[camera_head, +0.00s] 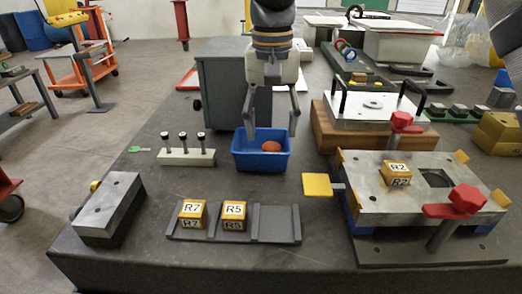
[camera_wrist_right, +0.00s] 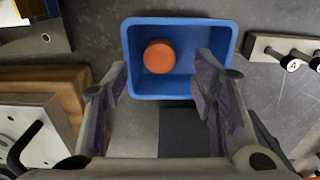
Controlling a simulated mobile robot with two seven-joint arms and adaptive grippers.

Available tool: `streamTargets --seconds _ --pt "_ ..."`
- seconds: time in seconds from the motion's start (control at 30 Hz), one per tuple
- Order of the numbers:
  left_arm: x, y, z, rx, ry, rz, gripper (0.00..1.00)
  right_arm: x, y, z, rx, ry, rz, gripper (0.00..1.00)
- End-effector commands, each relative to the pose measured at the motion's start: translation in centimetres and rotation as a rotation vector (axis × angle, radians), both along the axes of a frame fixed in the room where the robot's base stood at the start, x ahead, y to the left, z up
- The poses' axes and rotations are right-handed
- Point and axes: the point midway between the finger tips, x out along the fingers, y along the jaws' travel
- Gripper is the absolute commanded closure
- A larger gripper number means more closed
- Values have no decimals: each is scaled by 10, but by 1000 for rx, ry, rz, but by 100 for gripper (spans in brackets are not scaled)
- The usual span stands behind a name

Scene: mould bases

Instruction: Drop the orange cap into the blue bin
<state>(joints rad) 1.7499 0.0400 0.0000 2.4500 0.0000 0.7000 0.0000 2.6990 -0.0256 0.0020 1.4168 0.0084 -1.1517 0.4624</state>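The blue bin (camera_head: 262,162) stands on the dark table, near the middle of the head view. The orange cap (camera_head: 271,146) lies inside it, on the bin floor toward the right side. In the right wrist view the cap (camera_wrist_right: 159,57) rests in the blue bin (camera_wrist_right: 218,26), apart from both fingers. My right gripper (camera_head: 271,132) is above the bin with its fingers spread and nothing between them. It also shows open in the right wrist view (camera_wrist_right: 160,95). My left gripper is not in view.
A pale block with black-topped pins (camera_head: 187,157) stands left of the bin. A dark rack (camera_head: 275,224) with blocks R7 (camera_head: 191,212) and R5 (camera_head: 234,213) lies in front. A metal mould base (camera_head: 362,197) with red clamps is at right.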

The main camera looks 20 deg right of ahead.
Motion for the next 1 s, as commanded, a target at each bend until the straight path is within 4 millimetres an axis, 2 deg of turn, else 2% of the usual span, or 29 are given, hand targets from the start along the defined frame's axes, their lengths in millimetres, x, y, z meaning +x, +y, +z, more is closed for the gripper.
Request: streamTargets --seconds 0.13,0.23,0.5,0.63,0.8,1.0 --pt "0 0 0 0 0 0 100 0 0 1 0 0 0 48" --pt "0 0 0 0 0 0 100 1 0 14 0 -4 0 48" --pt "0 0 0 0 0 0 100 1 1 85 0 -4 0 48" --pt "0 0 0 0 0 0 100 1 1 109 0 -2 0 48" --pt "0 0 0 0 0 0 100 1 2 120 0 0 0 48" --pt "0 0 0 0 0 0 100 0 2 120 0 1 0 48"
